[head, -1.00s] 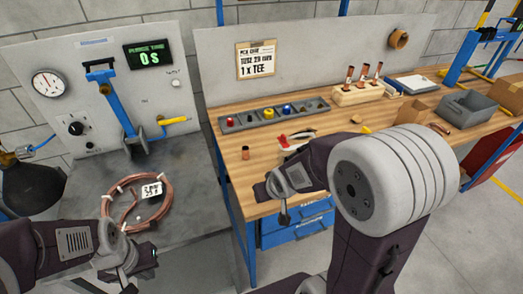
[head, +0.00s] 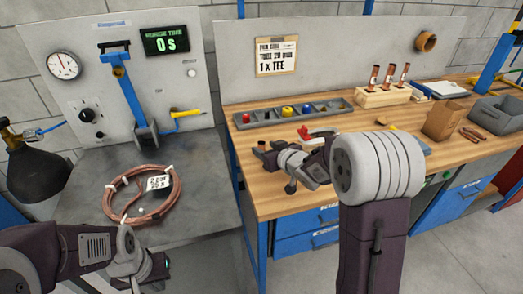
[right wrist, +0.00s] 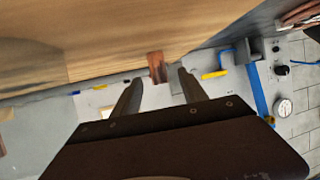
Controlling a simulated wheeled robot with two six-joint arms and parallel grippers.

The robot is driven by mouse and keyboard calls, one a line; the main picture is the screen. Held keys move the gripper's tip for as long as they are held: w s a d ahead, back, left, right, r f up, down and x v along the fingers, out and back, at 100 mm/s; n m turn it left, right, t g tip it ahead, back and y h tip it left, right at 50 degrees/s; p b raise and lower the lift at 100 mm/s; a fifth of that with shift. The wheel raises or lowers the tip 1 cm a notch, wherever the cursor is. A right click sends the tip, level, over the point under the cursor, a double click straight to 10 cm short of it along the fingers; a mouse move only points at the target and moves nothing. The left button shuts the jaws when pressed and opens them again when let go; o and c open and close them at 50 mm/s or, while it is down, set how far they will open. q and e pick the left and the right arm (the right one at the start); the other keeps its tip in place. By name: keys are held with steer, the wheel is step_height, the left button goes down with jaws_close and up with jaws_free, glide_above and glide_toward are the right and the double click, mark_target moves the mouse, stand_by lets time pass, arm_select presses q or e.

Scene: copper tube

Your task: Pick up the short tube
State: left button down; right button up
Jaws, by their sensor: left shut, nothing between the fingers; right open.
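The short copper tube (right wrist: 156,67) shows in the right wrist view, standing on the wooden bench top just ahead of and between the fingertips of my right gripper (right wrist: 159,81). That gripper is open, with one finger towards each side of the tube; I cannot tell whether either touches it. In the head view my right gripper (head: 266,154) is low over the left part of the bench, and the tube there is largely hidden at the fingers. My left gripper (head: 153,270) is shut and empty at the lower left, in front of the grey table.
A copper coil (head: 143,194) with a tag lies on the grey table. A cardboard box (head: 444,120) is farther right.

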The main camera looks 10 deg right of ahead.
mark_target(263, 148)
steer(key=x, duration=0.4)
steer(key=shift+w+f, duration=0.1)
steer(key=shift+f, duration=0.15)
steer(key=shift+r, duration=0.1)
steer(key=shift+c, duration=1.2)
jaws_close()
step_height(263, 148, up, 18)
steer(key=p, duration=0.9)
